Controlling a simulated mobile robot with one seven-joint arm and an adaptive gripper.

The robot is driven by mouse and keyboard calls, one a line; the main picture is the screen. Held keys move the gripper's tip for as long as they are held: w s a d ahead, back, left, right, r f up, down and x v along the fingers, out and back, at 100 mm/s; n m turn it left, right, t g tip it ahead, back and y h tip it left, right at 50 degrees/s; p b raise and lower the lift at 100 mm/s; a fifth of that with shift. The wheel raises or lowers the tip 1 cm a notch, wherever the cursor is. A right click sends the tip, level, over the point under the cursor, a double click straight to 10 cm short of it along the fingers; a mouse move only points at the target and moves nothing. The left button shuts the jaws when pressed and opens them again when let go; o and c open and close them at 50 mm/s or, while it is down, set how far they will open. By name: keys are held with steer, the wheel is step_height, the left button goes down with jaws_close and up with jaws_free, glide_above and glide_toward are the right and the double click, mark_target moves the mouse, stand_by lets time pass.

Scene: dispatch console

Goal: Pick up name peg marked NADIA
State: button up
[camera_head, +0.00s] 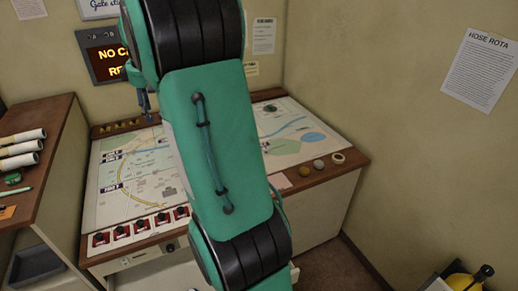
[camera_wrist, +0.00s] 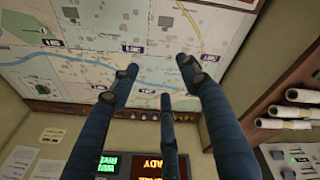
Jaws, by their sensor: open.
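No marking that reads NADIA is legible in either view, so I cannot tell which piece is that peg. Small pale pieces sit along the wooden rail (camera_head: 101,131) at the back of the map console; the rail also shows in the wrist view (camera_wrist: 88,112). Several dark tags with white lettering lie on the map (camera_head: 138,172), too small to read for certain. My gripper (camera_head: 147,112) is over the back left of the console near the rail. In the wrist view its fingers (camera_wrist: 158,72) are spread and nothing is between them.
A lit sign (camera_head: 112,61) hangs on the wall behind the rail. A wooden side desk (camera_head: 55,150) with rolled papers (camera_head: 22,148) stands at left. Red-framed switches (camera_head: 140,225) line the console's front. A tape roll (camera_head: 338,158) and round pieces lie at right. My arm hides the map's middle.

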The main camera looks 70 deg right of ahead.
steer(key=s+d+f, duration=0.1)
steer(key=d+f, duration=0.2)
steer(key=d, duration=0.5)
steer(key=s+d+f, duration=0.1)
steer(key=d+f, duration=0.2)
steer(key=d, duration=0.5)
steer(key=g+y+p, duration=0.2)
steer(key=p, duration=0.1)
glide_above(266, 148)
step_height(266, 148, down, 27)
steer(key=shift+w+a+n, duration=0.1)
steer(key=shift+n, duration=0.3)
steer(key=shift+f, duration=4.3)
steer(key=shift+f+b, duration=0.3)
steer(key=shift+f, duration=2.25)
